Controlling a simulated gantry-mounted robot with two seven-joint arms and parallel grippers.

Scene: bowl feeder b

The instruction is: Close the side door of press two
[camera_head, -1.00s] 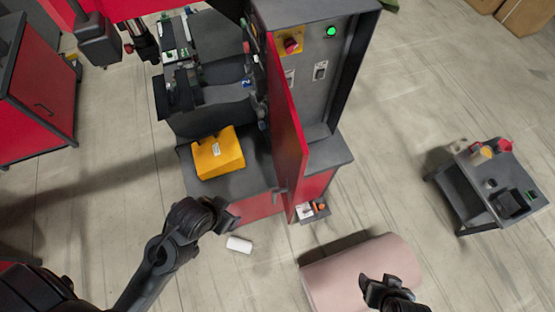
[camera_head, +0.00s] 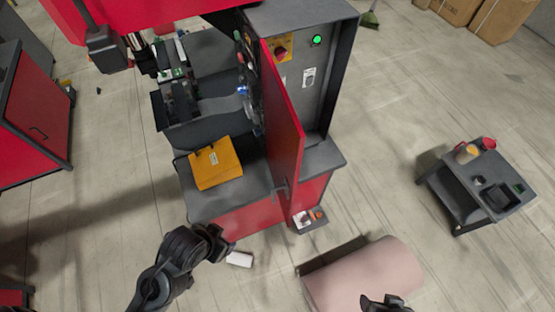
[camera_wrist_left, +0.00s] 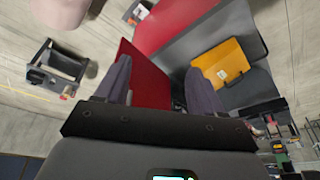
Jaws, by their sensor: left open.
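The press (camera_head: 250,218) stands in the middle of the head view, red and dark grey. Its red side door (camera_head: 284,115) stands open, swung out from the cabinet (camera_head: 345,60), and the panel with a green light shows behind it. In the left wrist view the red door (camera_wrist_left: 150,85) shows between and beyond the fingers. My left gripper (camera_head: 225,245) is open and empty, in front of the press base and apart from the door. It also shows in the left wrist view (camera_wrist_left: 160,80). My right gripper (camera_head: 385,303) is at the bottom edge, its fingers unclear.
A pink roll (camera_head: 362,278) lies on the floor at the front right. A small cart (camera_head: 480,190) stands at the right. A white cylinder (camera_head: 240,259) lies near my left gripper. Floor between press and cart is clear.

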